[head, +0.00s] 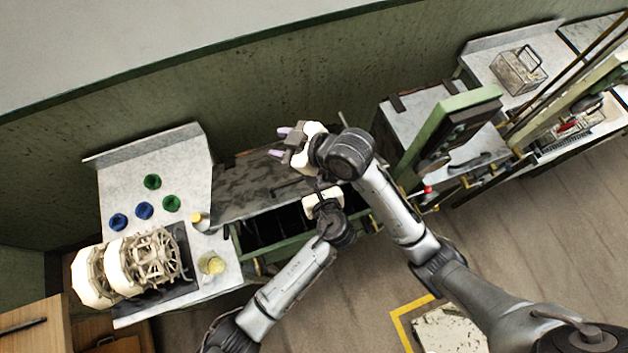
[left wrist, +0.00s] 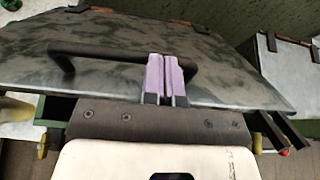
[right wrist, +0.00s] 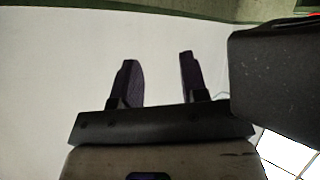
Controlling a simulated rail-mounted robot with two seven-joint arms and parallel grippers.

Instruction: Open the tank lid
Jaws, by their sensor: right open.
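The tank lid (head: 245,185) is a dark, blotchy metal plate, raised at its front, with the tank's dark interior (head: 270,228) and green rim showing below it. Its dark bar handle (head: 290,187) also shows in the left wrist view (left wrist: 100,47). My left gripper (left wrist: 165,78) has its purple fingers together at the right part of the handle; the bar runs across them and no thing is seen between them. In the head view its fingertips are hard to make out. My right gripper (head: 286,143) is open and empty, above the lid's back; its spread fingers show in the right wrist view (right wrist: 160,80).
A left counter (head: 120,195) holds blue and green round pieces, a white reel frame (head: 130,265) and a glass (head: 211,265). A green wall rises behind.

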